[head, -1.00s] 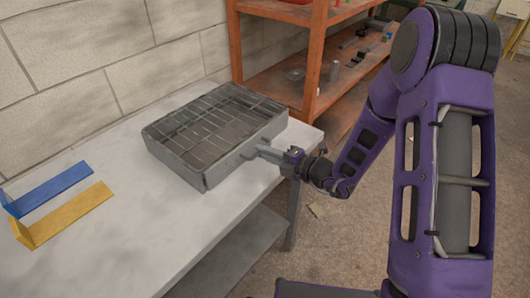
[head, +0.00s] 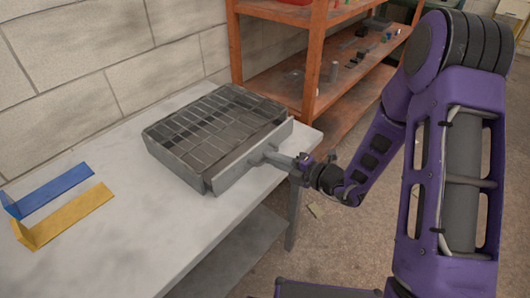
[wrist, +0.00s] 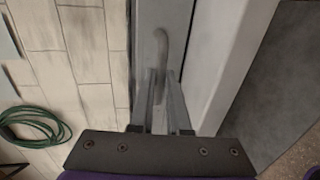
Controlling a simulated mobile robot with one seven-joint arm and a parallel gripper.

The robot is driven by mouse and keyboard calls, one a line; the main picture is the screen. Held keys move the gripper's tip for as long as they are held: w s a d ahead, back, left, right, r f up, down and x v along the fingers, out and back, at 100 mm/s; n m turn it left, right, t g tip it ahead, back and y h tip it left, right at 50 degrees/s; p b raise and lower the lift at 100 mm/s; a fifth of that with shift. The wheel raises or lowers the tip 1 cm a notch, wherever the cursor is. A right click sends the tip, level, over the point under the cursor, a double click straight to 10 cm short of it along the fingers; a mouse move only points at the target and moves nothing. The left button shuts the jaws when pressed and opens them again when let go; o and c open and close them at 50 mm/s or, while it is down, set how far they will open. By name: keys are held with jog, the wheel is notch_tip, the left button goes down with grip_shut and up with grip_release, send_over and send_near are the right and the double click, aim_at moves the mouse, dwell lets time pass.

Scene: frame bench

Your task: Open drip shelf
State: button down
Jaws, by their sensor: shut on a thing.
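A grey metal box (head: 182,168) with a slatted grille on top sits on the bench. The drip shelf's flat front panel (head: 232,170) stands a little out from the box, with a narrow gap between them. My gripper (head: 268,153) reaches in from the right and is shut on the shelf's handle (wrist: 162,42), a grey curved bar in the wrist view. In that view the fingers (wrist: 160,78) close around the handle's lower part. The handle is mostly hidden by the fingers in the head view.
The pale bench (head: 120,225) has clear room in front of the box. Blue (head: 50,190) and yellow (head: 65,215) angled plates lie at its left. An orange shelf rack (head: 315,60) stands behind my forearm. A green hose (wrist: 30,127) shows in the wrist view.

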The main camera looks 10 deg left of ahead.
jog(key=f+p+v, duration=0.1)
jog(key=v, duration=0.5)
jog(key=shift+s+d, duration=0.3)
jog(key=shift+d, duration=0.15)
jog(key=shift+f, duration=0.1)
jog(key=c, duration=0.9)
grip_release()
jog(key=p+v, duration=0.2)
jog(key=v, duration=1.5)
jog(key=shift+s, duration=0.2)
jog(key=shift+d, duration=0.1)
